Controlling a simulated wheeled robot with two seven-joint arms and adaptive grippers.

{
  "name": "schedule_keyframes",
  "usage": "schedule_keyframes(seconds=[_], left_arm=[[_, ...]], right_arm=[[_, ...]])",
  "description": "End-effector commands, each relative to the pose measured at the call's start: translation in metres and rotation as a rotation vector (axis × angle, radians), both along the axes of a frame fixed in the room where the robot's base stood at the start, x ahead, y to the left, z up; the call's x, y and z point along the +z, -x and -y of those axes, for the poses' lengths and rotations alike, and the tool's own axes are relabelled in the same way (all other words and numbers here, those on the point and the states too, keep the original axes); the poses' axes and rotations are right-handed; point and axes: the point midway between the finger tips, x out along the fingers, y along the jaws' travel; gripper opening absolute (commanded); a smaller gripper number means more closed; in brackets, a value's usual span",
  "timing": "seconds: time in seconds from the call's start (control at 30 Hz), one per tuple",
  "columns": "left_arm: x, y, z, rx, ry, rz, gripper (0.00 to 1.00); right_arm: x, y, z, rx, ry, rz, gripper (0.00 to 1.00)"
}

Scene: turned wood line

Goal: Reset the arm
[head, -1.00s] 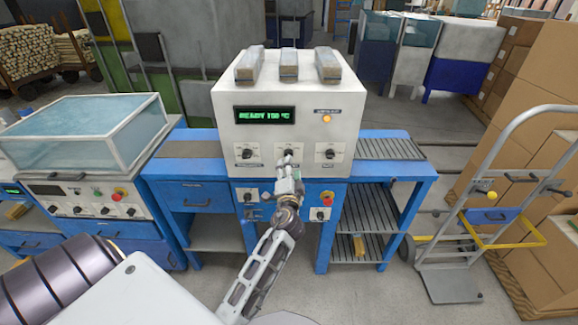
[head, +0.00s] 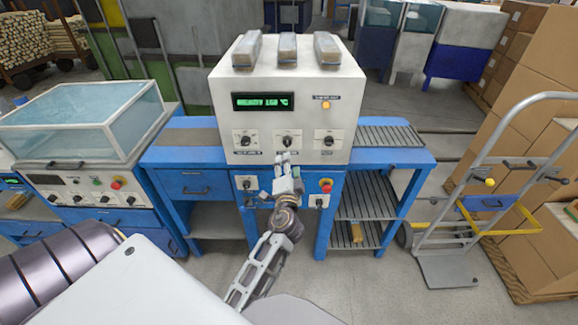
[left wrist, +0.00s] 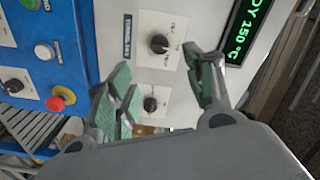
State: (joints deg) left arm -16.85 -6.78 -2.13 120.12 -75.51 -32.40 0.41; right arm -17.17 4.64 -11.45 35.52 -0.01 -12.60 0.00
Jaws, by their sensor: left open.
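My left gripper (head: 284,160) is in front of the white heater box (head: 233,82), just below its middle knob (head: 288,142). In the left wrist view this gripper (left wrist: 164,80) is open, with green-padded fingers apart and nothing between them. Two black knobs, one (left wrist: 160,43) higher and one (left wrist: 150,104) lower in the picture, show beyond the fingers, apart from them as far as I can tell. The box's green display (head: 263,102) reads READY 150 °C in the left wrist view. My right gripper is not in view.
A blue bench (head: 190,155) carries the box. A red button (head: 325,185) sits below it. A hand truck (head: 448,270) and cardboard boxes (head: 545,150) stand at the right.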

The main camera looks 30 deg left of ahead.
Motion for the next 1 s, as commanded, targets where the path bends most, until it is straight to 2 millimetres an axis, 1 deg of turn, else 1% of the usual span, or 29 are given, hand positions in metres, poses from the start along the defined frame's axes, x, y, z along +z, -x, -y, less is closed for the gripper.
schedule_keyframes(seconds=[0.3, 0.37, 0.47, 0.57, 0.67, 0.7, 0.77, 0.8, 0.83, 0.87, 0.9, 0.97, 1.0], left_arm=[[-0.002, -0.001, 0.001, -0.002, 0.002, -0.004, 0.53], [-0.007, -0.002, 0.002, -0.007, 0.007, -0.010, 0.53], [-0.023, -0.004, 0.007, -0.024, 0.024, -0.032, 0.53], [-0.050, -0.008, 0.015, -0.050, 0.054, -0.069, 0.53], [-0.088, -0.011, 0.026, -0.083, 0.096, -0.121, 0.53], [-0.105, -0.011, 0.031, -0.096, 0.114, -0.145, 0.53], [-0.131, -0.011, 0.039, -0.118, 0.145, -0.180, 0.53], [-0.149, -0.010, 0.044, -0.131, 0.167, -0.205, 0.53], [-0.163, -0.009, 0.047, -0.140, 0.184, -0.224, 0.53], [-0.176, -0.007, 0.051, -0.148, 0.200, -0.242, 0.53], [-0.194, -0.005, 0.056, -0.159, 0.222, -0.267, 0.53], [-0.221, 0.001, 0.064, -0.174, 0.256, -0.305, 0.53], [-0.238, 0.005, 0.068, -0.183, 0.277, -0.329, 0.53]], right_arm=[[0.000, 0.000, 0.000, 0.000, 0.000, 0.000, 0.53], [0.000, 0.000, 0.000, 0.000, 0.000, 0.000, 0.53], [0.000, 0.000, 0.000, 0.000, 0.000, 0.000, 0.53], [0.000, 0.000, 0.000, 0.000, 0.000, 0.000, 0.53], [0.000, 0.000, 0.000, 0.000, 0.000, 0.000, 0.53], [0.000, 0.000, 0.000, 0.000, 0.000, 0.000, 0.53], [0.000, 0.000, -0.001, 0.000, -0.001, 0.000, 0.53], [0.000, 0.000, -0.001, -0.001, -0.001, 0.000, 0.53], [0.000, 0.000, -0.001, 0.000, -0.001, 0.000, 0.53], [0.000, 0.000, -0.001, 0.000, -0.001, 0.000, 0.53], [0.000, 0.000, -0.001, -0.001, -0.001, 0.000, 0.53], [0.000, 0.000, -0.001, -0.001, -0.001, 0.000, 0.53], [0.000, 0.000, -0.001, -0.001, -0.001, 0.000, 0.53]])
